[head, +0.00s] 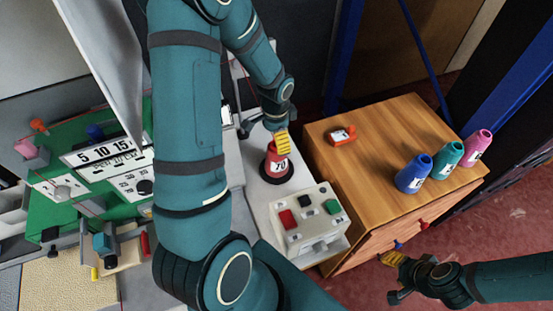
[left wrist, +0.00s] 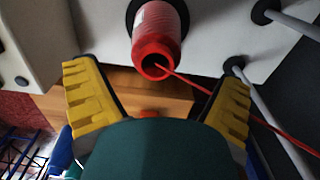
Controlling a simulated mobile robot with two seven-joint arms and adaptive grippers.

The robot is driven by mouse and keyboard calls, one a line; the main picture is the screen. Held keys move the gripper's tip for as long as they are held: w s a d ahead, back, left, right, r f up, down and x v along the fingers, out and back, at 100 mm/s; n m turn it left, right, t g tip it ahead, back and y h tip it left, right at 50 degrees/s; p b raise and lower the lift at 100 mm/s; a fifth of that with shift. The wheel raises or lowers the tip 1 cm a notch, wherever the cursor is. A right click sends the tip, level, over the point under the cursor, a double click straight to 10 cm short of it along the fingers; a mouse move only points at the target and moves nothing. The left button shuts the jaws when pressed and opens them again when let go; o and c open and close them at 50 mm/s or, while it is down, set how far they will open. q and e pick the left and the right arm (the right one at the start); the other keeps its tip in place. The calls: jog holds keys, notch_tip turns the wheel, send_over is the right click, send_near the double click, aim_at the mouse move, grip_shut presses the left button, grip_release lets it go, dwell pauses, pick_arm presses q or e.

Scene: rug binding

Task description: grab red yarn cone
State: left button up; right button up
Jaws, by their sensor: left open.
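The red yarn cone (head: 274,162), with a white label reading 70, stands upright on a black round base on the pale machine surface. In the left wrist view the red cone (left wrist: 158,35) shows its hollow narrow end, with a red thread running off to the lower right. My left gripper (head: 283,143) is at the cone's top in the head view. In the left wrist view its yellow-padded fingers (left wrist: 157,80) are spread wide, with the cone ahead between them and nothing gripped. My right gripper (head: 394,277) is far off at the lower right, beside the cabinet; its jaw opening is unclear.
A control box (head: 310,218) with coloured buttons stands just in front of the cone. A green worktable is at left.

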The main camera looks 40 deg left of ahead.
aim_at(277, 157)
pick_arm(q)
jog(key=f, duration=0.5)
jog(key=shift+d+f+b, duration=0.15)
jog(key=shift+d+b, duration=0.05)
jog(key=shift+b, duration=0.1)
jog(key=c, duration=1.5)
jog(key=shift+o, duration=0.2)
